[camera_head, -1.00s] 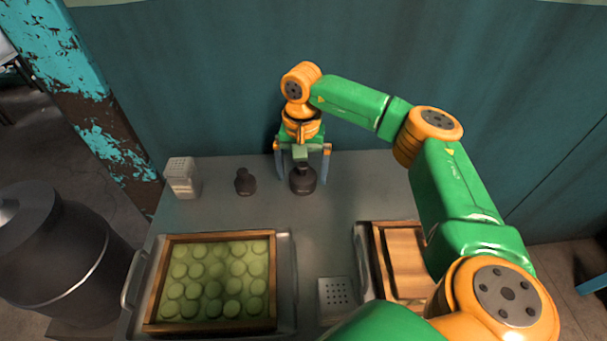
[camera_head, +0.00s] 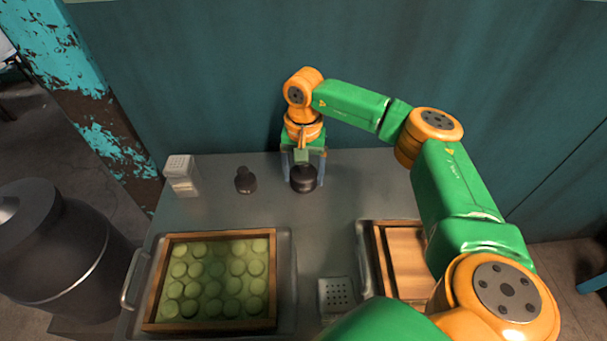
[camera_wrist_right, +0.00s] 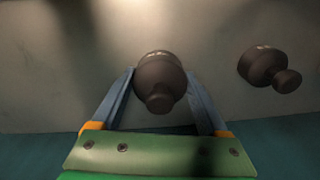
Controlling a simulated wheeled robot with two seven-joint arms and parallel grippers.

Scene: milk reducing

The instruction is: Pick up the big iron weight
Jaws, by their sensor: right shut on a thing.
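The big iron weight (camera_head: 303,180) is dark, with a round body and a knob on top. It is at the back middle of the grey table. My right gripper (camera_head: 304,172) comes down over it from above, its two fingers shut on the weight's sides. In the right wrist view the weight (camera_wrist_right: 160,78) sits between the fingertips of the gripper (camera_wrist_right: 160,85). Whether its base touches the table is hard to tell. A smaller dark weight (camera_head: 245,180) stands upright to its left; it also shows in the right wrist view (camera_wrist_right: 268,67). My left gripper is not in view.
A perforated white box (camera_head: 182,176) stands at the back left of the table (camera_head: 330,235). A wood-framed tray (camera_head: 210,236) of round green pieces is at the front left. A wooden box (camera_head: 405,262) and a small perforated block (camera_head: 336,294) are at the front right.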

